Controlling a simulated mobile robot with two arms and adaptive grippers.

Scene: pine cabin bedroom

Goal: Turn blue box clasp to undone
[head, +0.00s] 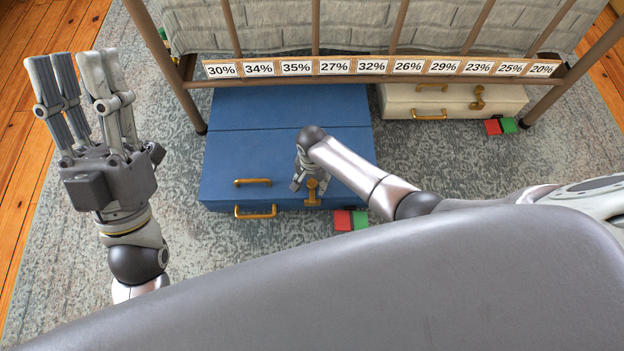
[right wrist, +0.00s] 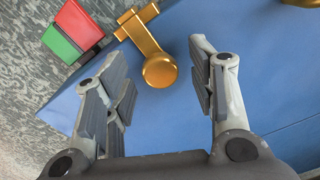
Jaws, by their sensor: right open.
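The blue box (head: 290,143) lies on the rug, partly under the bed frame. Its gold clasp (head: 312,192) is on the front edge, right of two gold handles. In the right wrist view, the clasp (right wrist: 150,42) is a bar with a round knob. The knob lies ahead of and between my open right fingers; I see no grip on it. My right gripper (head: 302,178) is just above the box lid by the clasp, partly hidden by its own wrist in the head view. My left gripper (head: 75,80) is open and empty, raised left of the box.
A red and green tile (head: 350,220) lies at the box's front right. A cream box (head: 455,98) with gold fittings is at the right, with another such tile (head: 500,126). The bed rail with percentage labels (head: 380,67) crosses above both boxes. Bare rug (head: 180,240) lies front left.

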